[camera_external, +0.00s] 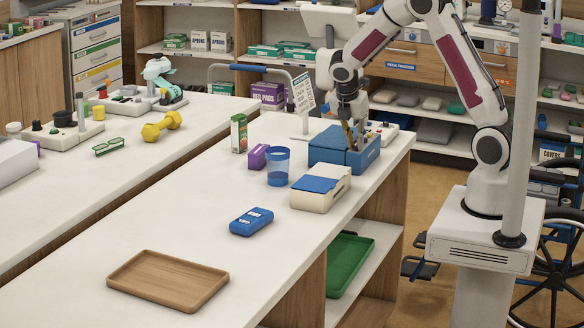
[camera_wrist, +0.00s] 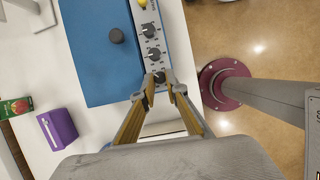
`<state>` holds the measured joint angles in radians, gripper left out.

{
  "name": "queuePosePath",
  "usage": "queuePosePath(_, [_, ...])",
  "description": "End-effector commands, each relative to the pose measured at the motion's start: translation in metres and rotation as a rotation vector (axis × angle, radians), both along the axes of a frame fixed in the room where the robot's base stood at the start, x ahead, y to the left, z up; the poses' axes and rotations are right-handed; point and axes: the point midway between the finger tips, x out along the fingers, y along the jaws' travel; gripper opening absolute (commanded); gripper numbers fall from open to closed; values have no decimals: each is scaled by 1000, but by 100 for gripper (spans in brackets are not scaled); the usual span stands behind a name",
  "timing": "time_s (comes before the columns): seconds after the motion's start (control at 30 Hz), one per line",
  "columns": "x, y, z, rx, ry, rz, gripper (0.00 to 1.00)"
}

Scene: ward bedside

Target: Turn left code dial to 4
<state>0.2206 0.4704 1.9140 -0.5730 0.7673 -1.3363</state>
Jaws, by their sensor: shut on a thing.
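A blue box (camera_external: 327,147) stands on the white table, with a light control panel along one edge. In the wrist view, the box (camera_wrist: 92,62) shows several dark dials with white pointer marks in a row on that panel. My gripper (camera_external: 351,143) reaches down to the panel. In the wrist view, my gripper (camera_wrist: 159,88) has its fingertips on both sides of the lowest dial, the left code dial (camera_wrist: 160,76), and is shut on it. A middle dial (camera_wrist: 154,55) and an upper dial (camera_wrist: 148,31) are free. The numbers are too small to read.
Near the box are a white case with a blue lid (camera_external: 318,190), a blue cup (camera_external: 278,168), a purple box (camera_external: 258,157) and a green carton (camera_external: 239,133). A blue device (camera_external: 251,222) and wooden tray (camera_external: 168,281) lie farther forward, with clear table around them.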

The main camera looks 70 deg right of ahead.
Motion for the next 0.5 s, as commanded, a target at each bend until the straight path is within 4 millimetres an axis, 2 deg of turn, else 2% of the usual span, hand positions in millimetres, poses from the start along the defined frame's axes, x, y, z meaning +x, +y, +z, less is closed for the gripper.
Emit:
queuePosePath(0.03, [0,0,0,1,0,0,16])
queuePosePath(0.07, [0,0,0,1,0,0,21])
queuePosePath(0.5, [0,0,0,0,-2,16,21])
